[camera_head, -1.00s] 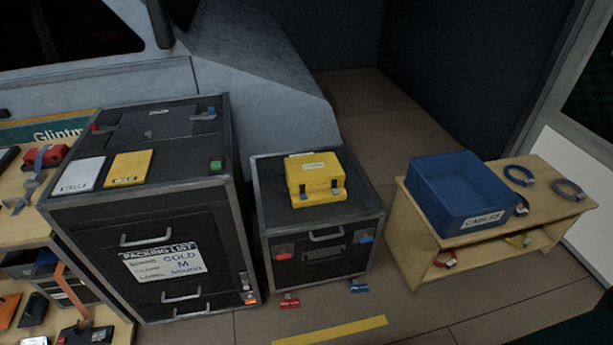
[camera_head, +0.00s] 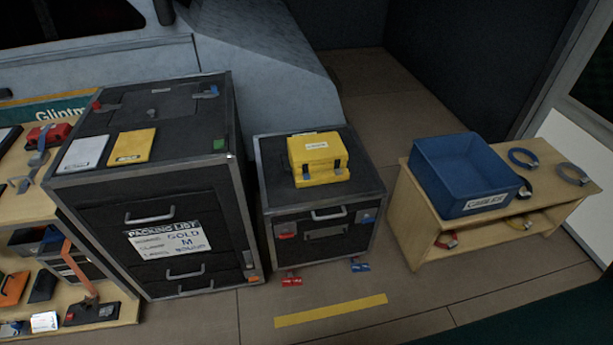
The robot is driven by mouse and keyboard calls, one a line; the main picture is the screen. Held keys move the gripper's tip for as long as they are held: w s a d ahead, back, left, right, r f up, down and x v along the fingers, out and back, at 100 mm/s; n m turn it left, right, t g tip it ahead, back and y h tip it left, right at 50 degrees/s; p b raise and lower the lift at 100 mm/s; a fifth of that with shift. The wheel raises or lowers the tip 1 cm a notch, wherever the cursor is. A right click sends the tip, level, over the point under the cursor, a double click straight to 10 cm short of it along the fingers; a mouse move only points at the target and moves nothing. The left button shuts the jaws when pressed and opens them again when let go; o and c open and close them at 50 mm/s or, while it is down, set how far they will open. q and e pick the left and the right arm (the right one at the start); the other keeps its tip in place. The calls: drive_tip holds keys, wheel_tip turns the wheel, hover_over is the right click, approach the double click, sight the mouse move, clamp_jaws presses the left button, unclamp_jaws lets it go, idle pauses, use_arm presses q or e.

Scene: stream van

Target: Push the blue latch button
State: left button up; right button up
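A small black case (camera_head: 321,251) with metal edges stands on the floor in the middle of the head view. On its front face, at the upper right, is a small blue latch button (camera_head: 367,217). A red latch button (camera_head: 286,229) sits at the upper left of the same face. A handle (camera_head: 327,214) lies between them. Blue (camera_head: 361,266) and red (camera_head: 292,282) pieces show at the floor in front of the case. Neither of my grippers is in view.
A yellow box (camera_head: 319,158) sits on the small case. A taller black case (camera_head: 160,215) with drawers stands close at left. A wooden bench (camera_head: 400,215) with a blue cables bin (camera_head: 468,175) stands at right.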

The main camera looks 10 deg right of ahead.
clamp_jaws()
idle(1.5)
